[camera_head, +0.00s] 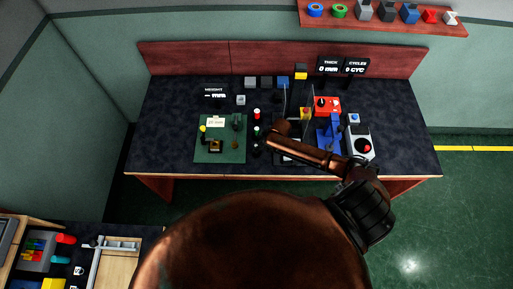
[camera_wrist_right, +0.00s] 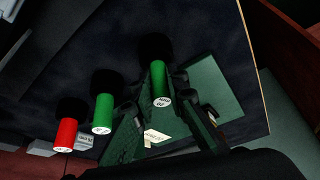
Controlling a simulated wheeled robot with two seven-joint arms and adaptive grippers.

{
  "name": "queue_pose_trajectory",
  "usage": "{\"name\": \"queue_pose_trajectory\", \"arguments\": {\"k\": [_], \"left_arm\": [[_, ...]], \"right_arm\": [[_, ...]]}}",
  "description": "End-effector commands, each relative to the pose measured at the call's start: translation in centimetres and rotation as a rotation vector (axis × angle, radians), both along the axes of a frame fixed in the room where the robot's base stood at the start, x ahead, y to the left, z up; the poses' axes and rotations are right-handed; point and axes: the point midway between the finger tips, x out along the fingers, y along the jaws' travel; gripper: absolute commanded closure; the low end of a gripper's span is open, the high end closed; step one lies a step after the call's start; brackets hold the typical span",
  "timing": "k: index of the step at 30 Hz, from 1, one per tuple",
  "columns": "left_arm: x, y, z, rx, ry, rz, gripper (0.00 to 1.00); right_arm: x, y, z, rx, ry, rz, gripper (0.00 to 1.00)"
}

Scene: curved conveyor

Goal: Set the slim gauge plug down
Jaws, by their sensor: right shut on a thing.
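In the right wrist view, a green plug (camera_wrist_right: 159,84) with a white lettered end and a dark head lies between the fingers of my right gripper (camera_wrist_right: 163,108), which is shut on it. I cannot tell if its far end touches anything. A second green plug (camera_wrist_right: 103,114) and a red plug (camera_wrist_right: 66,132) stand in a row to its left, apart from it. In the head view, my right gripper (camera_head: 268,139) is over the middle of the workbench (camera_head: 180,110), by the row of plugs. My left gripper is not in view.
A green mat (camera_head: 228,156) with small fixtures lies left of the plugs. A blue fixture (camera_head: 329,138), a red box (camera_head: 327,104) and a grey box with a red button (camera_head: 361,147) stand to the right. The bench's left and far right are clear.

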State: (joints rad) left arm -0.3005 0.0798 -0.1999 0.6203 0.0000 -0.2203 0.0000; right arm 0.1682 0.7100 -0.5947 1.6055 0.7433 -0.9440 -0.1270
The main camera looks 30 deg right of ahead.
Motion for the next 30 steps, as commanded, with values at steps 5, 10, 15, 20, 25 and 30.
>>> {"name": "queue_pose_trajectory", "arguments": {"k": [5, 10, 15, 20, 25, 30], "left_arm": [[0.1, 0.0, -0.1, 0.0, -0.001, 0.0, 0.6], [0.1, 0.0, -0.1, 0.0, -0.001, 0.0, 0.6], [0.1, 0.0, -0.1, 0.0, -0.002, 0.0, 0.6], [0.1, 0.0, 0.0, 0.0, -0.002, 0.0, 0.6], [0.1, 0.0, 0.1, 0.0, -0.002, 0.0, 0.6], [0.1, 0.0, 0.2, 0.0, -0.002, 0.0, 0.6]], "right_arm": [[0.0, 0.0, -0.2, 0.0, 0.0, 0.0, 0.85], [0.0, 0.0, -0.2, 0.0, 0.0, 0.0, 0.74], [0.0, 0.0, -0.2, 0.0, 0.0, 0.0, 0.69], [0.0, 0.0, -0.1, 0.0, 0.0, 0.0, 0.69], [-0.4, -0.4, 1.1, -0.002, -0.001, 0.0, 0.69], [-1.4, -1.2, 4.2, -0.002, -0.003, 0.001, 0.69]]}}
